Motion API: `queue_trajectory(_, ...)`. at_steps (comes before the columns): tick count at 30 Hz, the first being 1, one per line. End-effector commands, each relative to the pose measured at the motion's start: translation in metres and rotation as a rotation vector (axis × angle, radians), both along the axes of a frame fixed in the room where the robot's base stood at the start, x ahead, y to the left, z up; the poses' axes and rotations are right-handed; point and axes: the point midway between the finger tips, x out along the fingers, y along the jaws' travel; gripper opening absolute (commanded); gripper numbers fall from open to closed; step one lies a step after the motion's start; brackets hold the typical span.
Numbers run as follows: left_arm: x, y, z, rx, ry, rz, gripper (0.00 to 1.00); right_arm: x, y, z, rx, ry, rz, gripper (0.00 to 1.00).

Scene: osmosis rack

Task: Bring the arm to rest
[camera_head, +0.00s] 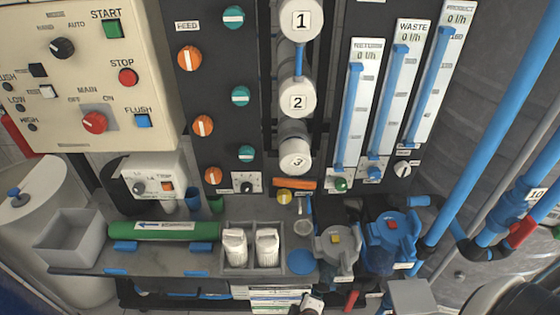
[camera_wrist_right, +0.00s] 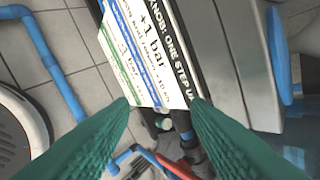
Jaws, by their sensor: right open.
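My right gripper (camera_wrist_right: 160,102) shows in the right wrist view as two green ribbed fingers coming in from the lower left and lower right. The fingers are apart and nothing is between them. Behind them is a printed label card (camera_wrist_right: 140,50) with green and blue stripes; I cannot tell how far it is from the fingertips. In the head view, what looks like part of my right arm shows at the bottom right corner, and no gripper fingers can be made out. My left gripper is in neither view.
The rack has a control box (camera_head: 90,128), a black valve panel (camera_head: 210,95) and flow meters (camera_head: 395,95). Its shelf (camera_head: 185,262) holds a grey bin (camera_head: 75,240), a green cylinder (camera_head: 165,230), white bottles and pump-like units. Blue pipes (camera_head: 500,120) stand at right, beside a grey tank.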

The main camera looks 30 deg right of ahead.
Motion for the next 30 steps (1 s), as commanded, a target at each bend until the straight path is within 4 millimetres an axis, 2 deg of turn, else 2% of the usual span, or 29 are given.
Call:
queue_trajectory(4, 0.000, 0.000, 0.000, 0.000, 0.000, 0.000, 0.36, 0.000, 0.000, -0.001, 0.001, 0.001, 0.000, 0.44)
queue_trajectory(6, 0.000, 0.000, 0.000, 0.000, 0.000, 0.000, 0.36, -0.004, 0.001, -0.007, 0.010, 0.012, 0.000, 0.44)
queue_trajectory(8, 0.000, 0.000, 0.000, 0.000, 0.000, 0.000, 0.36, -0.011, 0.003, -0.023, 0.032, 0.037, -0.003, 0.44)
queue_trajectory(10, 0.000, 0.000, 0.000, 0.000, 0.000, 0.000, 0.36, -0.028, 0.006, -0.051, 0.079, 0.086, -0.013, 0.44)
queue_trajectory(14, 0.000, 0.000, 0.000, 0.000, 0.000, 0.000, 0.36, -0.083, 0.013, -0.122, 0.204, 0.210, -0.072, 0.44)
queue_trajectory(15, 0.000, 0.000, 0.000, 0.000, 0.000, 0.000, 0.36, -0.105, 0.014, -0.143, 0.245, 0.251, -0.102, 0.44)
queue_trajectory(19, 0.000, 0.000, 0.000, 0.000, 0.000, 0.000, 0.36, -0.177, 0.012, -0.195, 0.358, 0.360, -0.231, 0.44)
queue_trajectory(21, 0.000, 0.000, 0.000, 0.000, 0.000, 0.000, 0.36, -0.211, 0.009, -0.212, 0.398, 0.401, -0.301, 0.44)
queue_trajectory(24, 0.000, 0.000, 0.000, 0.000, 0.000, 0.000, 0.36, -0.247, 0.004, -0.227, 0.432, 0.439, -0.384, 0.44)
queue_trajectory(27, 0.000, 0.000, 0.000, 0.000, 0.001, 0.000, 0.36, -0.268, 0.000, -0.233, 0.448, 0.456, -0.435, 0.44)
queue_trajectory(30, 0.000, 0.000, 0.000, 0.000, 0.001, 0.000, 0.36, -0.276, -0.001, -0.235, 0.453, 0.463, -0.454, 0.44)
